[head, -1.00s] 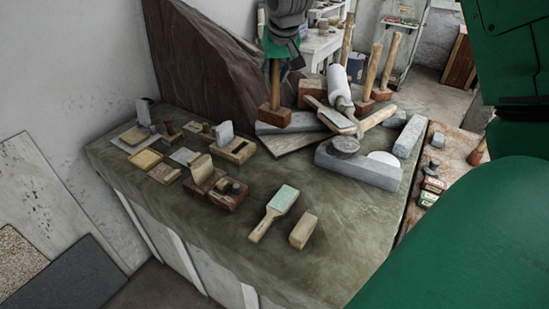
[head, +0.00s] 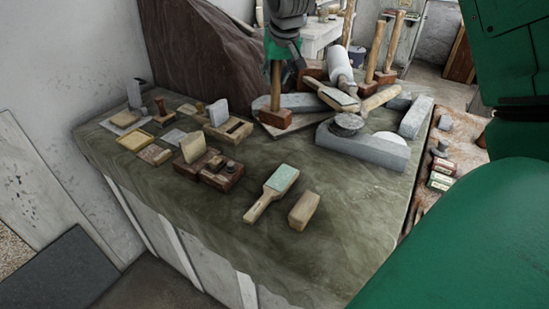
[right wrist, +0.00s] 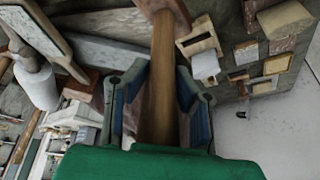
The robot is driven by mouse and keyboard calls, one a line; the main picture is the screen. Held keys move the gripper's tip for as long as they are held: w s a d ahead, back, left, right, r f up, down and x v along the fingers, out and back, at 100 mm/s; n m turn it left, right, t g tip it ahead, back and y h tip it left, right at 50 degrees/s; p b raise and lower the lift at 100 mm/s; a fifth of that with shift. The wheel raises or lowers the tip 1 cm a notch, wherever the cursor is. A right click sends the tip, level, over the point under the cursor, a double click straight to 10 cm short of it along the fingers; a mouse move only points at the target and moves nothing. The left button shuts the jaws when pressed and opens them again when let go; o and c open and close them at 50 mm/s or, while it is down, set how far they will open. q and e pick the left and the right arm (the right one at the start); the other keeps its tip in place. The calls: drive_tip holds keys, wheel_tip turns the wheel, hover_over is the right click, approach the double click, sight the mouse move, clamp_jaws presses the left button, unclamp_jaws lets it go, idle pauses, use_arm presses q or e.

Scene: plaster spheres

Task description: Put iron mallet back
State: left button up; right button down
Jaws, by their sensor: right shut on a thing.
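A mallet with a rust-brown block head (head: 275,119) and a wooden handle is upright in my right gripper (head: 281,62). The gripper is shut on the handle and comes down from the top of the head view. The mallet head is low over the grey slabs near the bench's back edge; I cannot tell whether it touches them. In the right wrist view the handle (right wrist: 163,85) runs between the fingers (right wrist: 163,100), with the head at the top edge. Two similar mallets (head: 388,75) (head: 371,79) stand upright farther back. My left gripper is not in view.
The stone-topped bench (head: 330,245) carries a green-faced float (head: 270,192), a small wooden block (head: 304,210), and several small tools at left. Grey stone blocks (head: 362,150) and a white cylinder (head: 340,65) crowd the back right.

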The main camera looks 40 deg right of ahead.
sight(277, 110)
drive_tip(key=shift+w+d+f, duration=0.15)
drive_tip(key=shift+d+f, duration=0.35)
drive_tip(key=shift+f, duration=0.1)
drive_tip(key=f, duration=0.4)
drive_tip(key=shift+a+f, duration=0.55)
drive_tip(key=shift+f, duration=0.25)
drive_tip(key=shift+d+f, duration=0.25)
drive_tip(key=shift+f, duration=0.8)
drive_tip(key=shift+d+f, duration=0.2)
drive_tip(key=shift+f, duration=0.85)
drive_tip(key=c, duration=1.4)
unclamp_jaws()
drive_tip(key=shift+s+a+f, duration=0.1)
drive_tip(key=shift+s+a, duration=0.1)
drive_tip(key=shift+o, duration=0.3)
drive_tip(key=shift+a, duration=0.15)
drive_tip(key=v, duration=1.2)
